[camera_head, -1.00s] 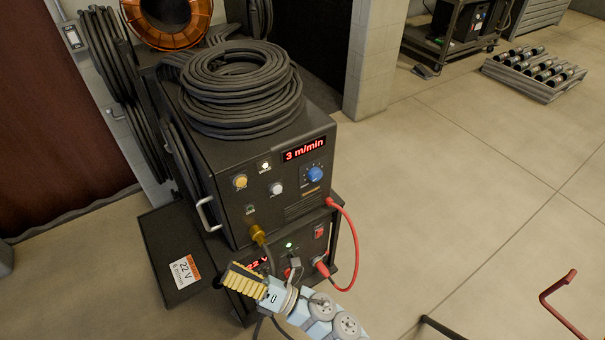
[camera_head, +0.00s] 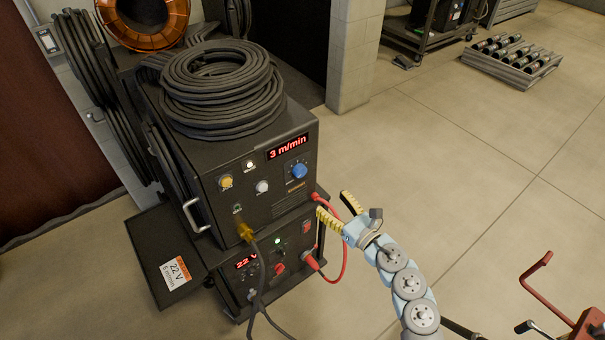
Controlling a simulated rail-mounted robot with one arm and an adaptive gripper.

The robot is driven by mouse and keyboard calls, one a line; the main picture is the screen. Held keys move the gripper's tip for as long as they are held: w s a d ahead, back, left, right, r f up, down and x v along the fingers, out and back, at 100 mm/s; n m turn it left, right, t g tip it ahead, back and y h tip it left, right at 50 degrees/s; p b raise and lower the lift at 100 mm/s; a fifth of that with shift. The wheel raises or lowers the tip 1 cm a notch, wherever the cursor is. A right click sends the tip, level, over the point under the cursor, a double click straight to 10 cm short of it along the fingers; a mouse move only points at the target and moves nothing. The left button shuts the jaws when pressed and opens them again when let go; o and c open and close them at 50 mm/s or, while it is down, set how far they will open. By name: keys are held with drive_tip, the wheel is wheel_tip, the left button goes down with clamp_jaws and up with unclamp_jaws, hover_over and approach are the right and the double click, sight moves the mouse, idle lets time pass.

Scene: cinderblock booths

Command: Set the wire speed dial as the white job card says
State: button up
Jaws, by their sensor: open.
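The wire feeder (camera_head: 262,185) is a black box with a red display (camera_head: 288,147) reading "3 m/min". Its blue wire speed dial (camera_head: 299,171) sits below the display. The white job card (camera_head: 177,272) with an orange top lies on a dark side shelf at the lower left; it reads "22 V" with a smaller line that looks like "6 m/min". My gripper (camera_head: 338,208) has yellow ribbed fingers, is open and empty, and is to the right of and below the blue dial, apart from it.
A yellow knob (camera_head: 226,181) and a white knob (camera_head: 262,187) are left of the dial. A red cable (camera_head: 346,245) loops beside the panel near my gripper. The power source below has a red display (camera_head: 246,261) reading about 22 V. Coiled black cable (camera_head: 222,85) lies on top. Floor at right is mostly clear.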

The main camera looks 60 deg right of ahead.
sight(302, 174)
drive_tip(key=x, duration=1.4)
drive_tip(key=shift+s, duration=0.1)
drive_tip(key=c, duration=1.2)
